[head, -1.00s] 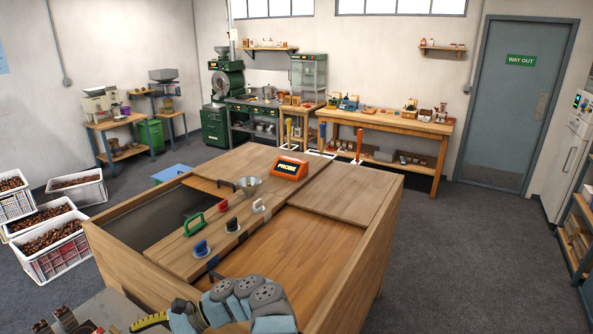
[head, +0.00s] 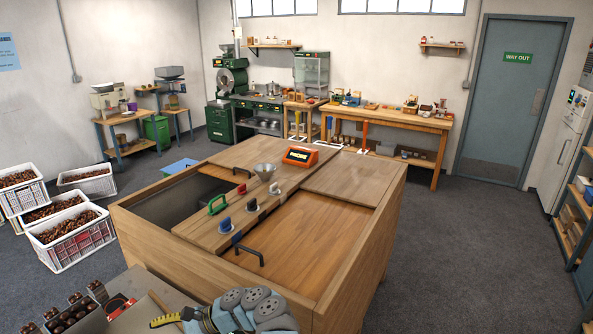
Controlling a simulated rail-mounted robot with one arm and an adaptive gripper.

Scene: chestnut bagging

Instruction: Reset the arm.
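My arm (head: 245,309) shows at the bottom of the head view as a grey and pale blue jointed link. It sits low in front of the wooden workbench (head: 340,290). My gripper's fingers do not show in this view, so I cannot see what they do or hold.
Crates of chestnuts (head: 70,238) stand at the left. A grey surface with small containers (head: 75,318) is at the lower left. The floor at right is clear.

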